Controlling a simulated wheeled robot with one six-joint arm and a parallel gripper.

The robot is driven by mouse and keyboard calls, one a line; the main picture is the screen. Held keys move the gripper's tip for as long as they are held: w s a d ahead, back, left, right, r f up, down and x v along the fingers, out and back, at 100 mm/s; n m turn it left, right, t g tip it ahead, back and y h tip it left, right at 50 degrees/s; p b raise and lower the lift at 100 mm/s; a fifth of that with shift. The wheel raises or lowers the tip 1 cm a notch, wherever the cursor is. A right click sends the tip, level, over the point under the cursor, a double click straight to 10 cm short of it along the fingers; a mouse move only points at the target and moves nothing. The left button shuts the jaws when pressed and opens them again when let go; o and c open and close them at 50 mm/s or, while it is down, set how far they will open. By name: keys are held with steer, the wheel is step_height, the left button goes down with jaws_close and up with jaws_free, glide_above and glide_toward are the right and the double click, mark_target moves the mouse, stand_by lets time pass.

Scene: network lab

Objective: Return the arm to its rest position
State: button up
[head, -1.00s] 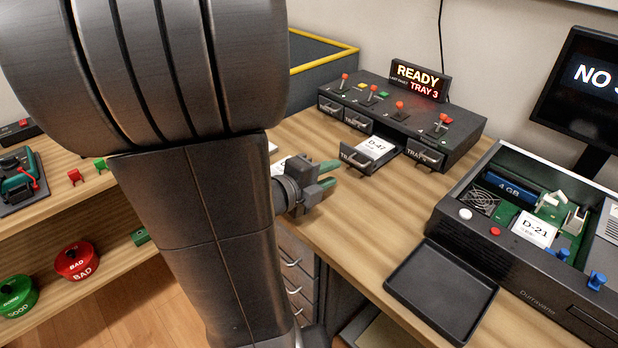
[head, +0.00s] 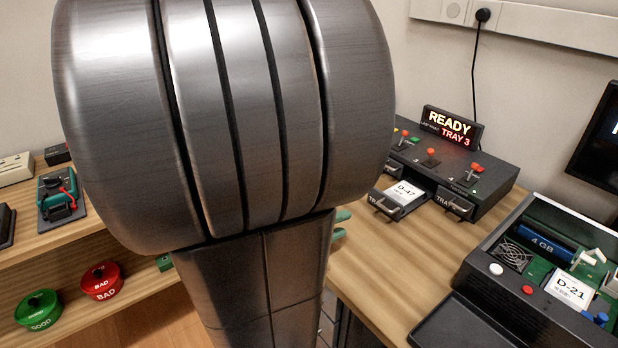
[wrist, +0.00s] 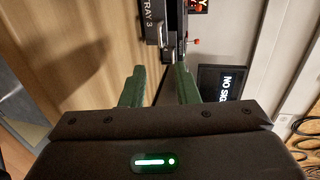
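My gripper (wrist: 160,75) shows in the wrist view with its two green fingers apart and nothing between them. It is over the wooden desk, pointing toward the tray unit. In the head view my large grey arm link fills the middle-left and hides most of the gripper; only the green fingertips (head: 341,227) peek out at its right side. The tray unit (head: 487,190) has one tray pulled out, holding a card marked D-42 (head: 404,193). The Tray 3 front (wrist: 150,24) shows at the top of the wrist view, apart from the fingers.
An open computer case (head: 540,300) with a D-21 card stands at the right, beside a black tray (head: 470,325). A monitor (head: 600,140) is behind it. Shelves at the left hold a green pot (head: 38,308) and a red pot (head: 101,282). A lit READY sign (head: 449,127) tops the tray unit.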

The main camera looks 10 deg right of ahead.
steer(key=shift+d, duration=0.1)
steer(key=shift+b+x, duration=1.2)
steer(key=shift+x, duration=5.6)
